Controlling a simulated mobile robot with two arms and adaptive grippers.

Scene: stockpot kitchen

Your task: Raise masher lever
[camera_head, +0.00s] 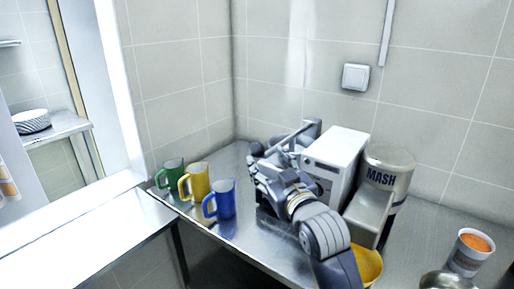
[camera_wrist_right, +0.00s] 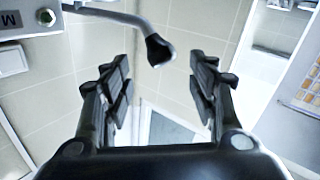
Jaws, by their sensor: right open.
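The masher is a white box-shaped machine (camera_head: 338,148) against the back wall, with a canister marked MASH (camera_head: 388,178) at its right. In the right wrist view, part of its body (camera_wrist_right: 28,20) shows at the upper left. The lever (camera_wrist_right: 150,38) is a bent metal rod with a black knob, reaching from that body into the space between my right fingertips. My right gripper (camera_wrist_right: 157,80) is open, its fingers on either side of the knob and apart from it. In the head view, my right gripper (camera_head: 262,168) is left of the machine, and my arm hides part of its front.
Green (camera_head: 172,172), yellow (camera_head: 196,181) and blue (camera_head: 221,199) mugs stand on the steel counter left of my gripper. A yellow bowl (camera_head: 368,262) is partly behind my arm. A cup with orange contents (camera_head: 470,250) and a metal pot (camera_head: 446,281) are at the right.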

